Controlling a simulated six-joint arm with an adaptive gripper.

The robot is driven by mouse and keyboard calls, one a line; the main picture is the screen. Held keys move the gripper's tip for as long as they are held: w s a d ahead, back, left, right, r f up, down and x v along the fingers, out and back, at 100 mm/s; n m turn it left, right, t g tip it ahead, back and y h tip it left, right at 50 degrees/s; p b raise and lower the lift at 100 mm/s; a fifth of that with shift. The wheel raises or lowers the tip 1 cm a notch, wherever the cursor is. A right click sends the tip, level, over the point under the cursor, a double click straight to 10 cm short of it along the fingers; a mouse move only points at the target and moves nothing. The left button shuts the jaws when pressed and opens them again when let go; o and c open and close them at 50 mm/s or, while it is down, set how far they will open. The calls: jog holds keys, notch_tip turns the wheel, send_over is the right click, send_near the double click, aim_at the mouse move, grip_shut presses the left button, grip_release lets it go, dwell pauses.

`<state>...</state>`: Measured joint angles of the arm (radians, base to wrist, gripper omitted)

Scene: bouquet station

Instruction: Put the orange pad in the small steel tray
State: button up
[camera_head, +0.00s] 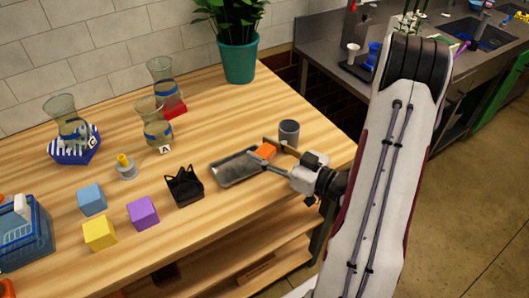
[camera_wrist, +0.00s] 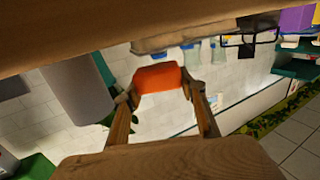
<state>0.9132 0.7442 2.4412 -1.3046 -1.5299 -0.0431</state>
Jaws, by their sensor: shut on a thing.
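The orange pad (camera_head: 266,152) is held between the two fingers of my gripper (camera_head: 264,154), at the right end of the small steel tray in the picture. In the wrist view the pad (camera_wrist: 160,78) shows between the fingertips (camera_wrist: 162,92). The small steel tray (camera_head: 232,172) is a shallow grey rectangular tray on the wooden table. I cannot tell how high the pad is above the tray or table. My gripper is shut on the pad and partly hides the tray's right end.
A grey cup (camera_head: 289,131) stands close behind my gripper. A black pot-like holder (camera_head: 184,187) is left of the tray, with purple (camera_head: 143,213), blue (camera_head: 91,199) and yellow (camera_head: 99,234) cubes beyond. Glass vases (camera_head: 157,130) stand farther back. Bare table lies in front of the tray.

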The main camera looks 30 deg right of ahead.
jog(key=shift+f, duration=0.5)
jog(key=shift+f, duration=0.45)
jog(key=o, duration=1)
jog(key=shift+r, duration=0.15)
jog(key=shift+s+r, duration=0.1)
jog(key=shift+r, duration=0.2)
jog(key=v, duration=1.1)
jog(key=shift+s+d, duration=0.15)
jog(key=shift+s, duration=0.25)
dwell(0.3)
